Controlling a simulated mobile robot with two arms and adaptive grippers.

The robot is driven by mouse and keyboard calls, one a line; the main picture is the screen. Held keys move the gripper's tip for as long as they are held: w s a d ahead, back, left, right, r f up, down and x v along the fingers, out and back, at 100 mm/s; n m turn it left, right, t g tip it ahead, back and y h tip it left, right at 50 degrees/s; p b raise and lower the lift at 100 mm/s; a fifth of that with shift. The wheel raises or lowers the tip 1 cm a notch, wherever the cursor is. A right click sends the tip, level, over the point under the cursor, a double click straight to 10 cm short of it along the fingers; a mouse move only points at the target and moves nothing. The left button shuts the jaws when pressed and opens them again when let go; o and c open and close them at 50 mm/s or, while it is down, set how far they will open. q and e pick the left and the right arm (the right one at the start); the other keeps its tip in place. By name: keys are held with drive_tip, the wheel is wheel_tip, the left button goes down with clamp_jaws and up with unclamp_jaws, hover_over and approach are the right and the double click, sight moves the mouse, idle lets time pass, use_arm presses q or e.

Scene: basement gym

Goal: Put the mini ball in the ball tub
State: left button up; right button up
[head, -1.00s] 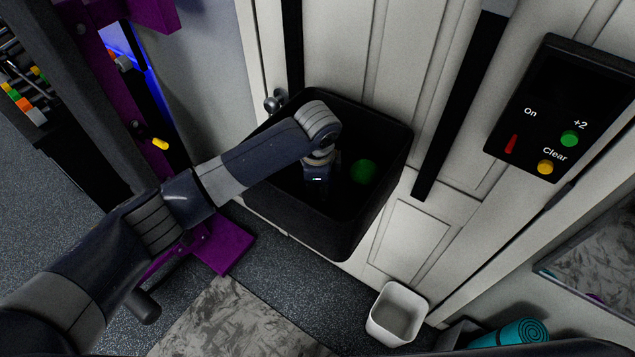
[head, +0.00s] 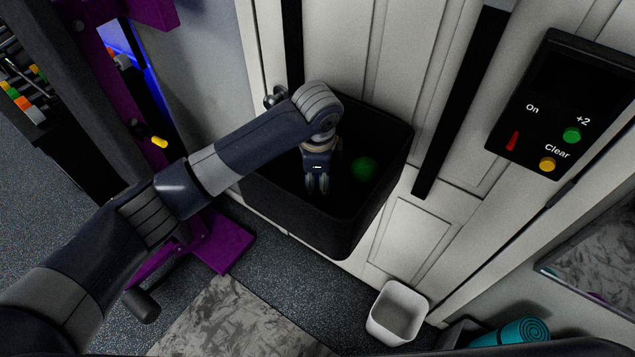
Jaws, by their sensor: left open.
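The green mini ball (head: 363,169) lies inside the black ball tub (head: 345,237), toward its right side. The tub stands against the white panelled wall. My left gripper (head: 318,188) points down over the tub's opening, to the left of the ball and apart from it. It is open and nothing shows between its fingers. My right gripper is not in view.
A small white bin (head: 397,312) stands on the floor at the lower right, near a rolled teal mat (head: 515,335). A purple rack (head: 215,242) is at the left. A black panel with buttons (head: 560,105) is on the wall at the right.

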sight(317, 184)
use_arm(q)
drive_tip(key=r, duration=0.2)
drive_tip(key=s+r+b, duration=0.1)
drive_tip(key=r, duration=0.5)
drive_tip(key=shift+s+r, duration=0.15)
drive_tip(key=shift+s, duration=0.15)
